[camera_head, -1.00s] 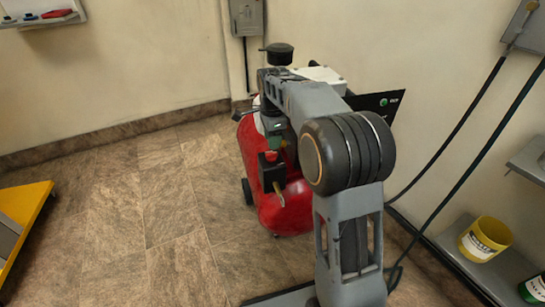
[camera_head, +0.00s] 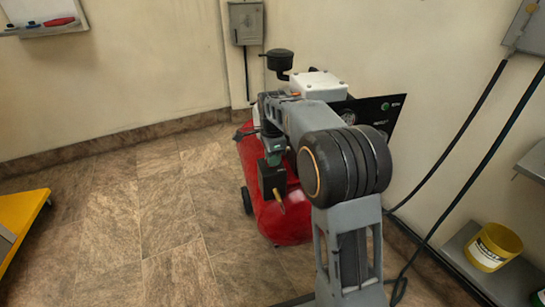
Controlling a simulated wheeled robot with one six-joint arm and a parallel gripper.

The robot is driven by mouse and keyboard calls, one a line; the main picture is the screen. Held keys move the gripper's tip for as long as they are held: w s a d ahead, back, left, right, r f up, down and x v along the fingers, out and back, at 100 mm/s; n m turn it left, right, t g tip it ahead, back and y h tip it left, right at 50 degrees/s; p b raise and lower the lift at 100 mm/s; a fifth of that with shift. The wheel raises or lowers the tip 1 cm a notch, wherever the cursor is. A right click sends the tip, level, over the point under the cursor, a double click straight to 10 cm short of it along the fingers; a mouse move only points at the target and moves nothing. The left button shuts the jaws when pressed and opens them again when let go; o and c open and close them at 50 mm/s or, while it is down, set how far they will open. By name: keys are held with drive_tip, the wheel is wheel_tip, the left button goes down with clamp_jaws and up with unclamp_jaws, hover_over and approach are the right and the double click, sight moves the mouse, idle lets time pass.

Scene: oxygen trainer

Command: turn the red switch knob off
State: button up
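The red compressor tank (camera_head: 287,222) stands on the floor near the back wall. A black switch box (camera_head: 272,182) with a brass-coloured fitting (camera_head: 280,204) is at its front. No red knob can be made out now; my gripper covers the top of the box, where a small red knob showed earlier. My gripper (camera_head: 274,158) points down right at the top of the box. Its fingers are too small and dark to tell open from shut, and contact with the knob cannot be seen.
A black gauge panel (camera_head: 376,113) and a white block (camera_head: 318,84) sit on the compressor behind my arm. Black hoses (camera_head: 452,149) hang on the right. A yellow bucket (camera_head: 493,247) stands on a low shelf at right. Floor to the left is clear up to a yellow-edged platform (camera_head: 24,222).

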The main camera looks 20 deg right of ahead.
clamp_jaws()
drive_tip(key=shift+r+p, duration=0.1)
drive_tip(key=shift+p, duration=0.25)
drive_tip(key=n+p, duration=0.2)
drive_tip(key=shift+r+p, duration=0.2)
drive_tip(key=shift+p, duration=0.1)
drive_tip(key=n+p, duration=0.5)
drive_tip(key=shift+w+n+p, duration=0.1)
drive_tip(key=shift+n+p, duration=0.2)
drive_tip(key=n+p, duration=0.4)
drive_tip(key=n, duration=0.1)
drive_tip(key=shift+a+f, duration=0.1)
drive_tip(key=n+p, duration=0.2)
drive_tip(key=n, duration=0.3)
drive_tip(key=shift+w+f, duration=0.1)
drive_tip(key=shift+f, duration=0.05)
drive_tip(key=shift+a+n+p, duration=0.1)
drive_tip(key=shift+n+p, duration=0.2)
drive_tip(key=shift+p, duration=0.05)
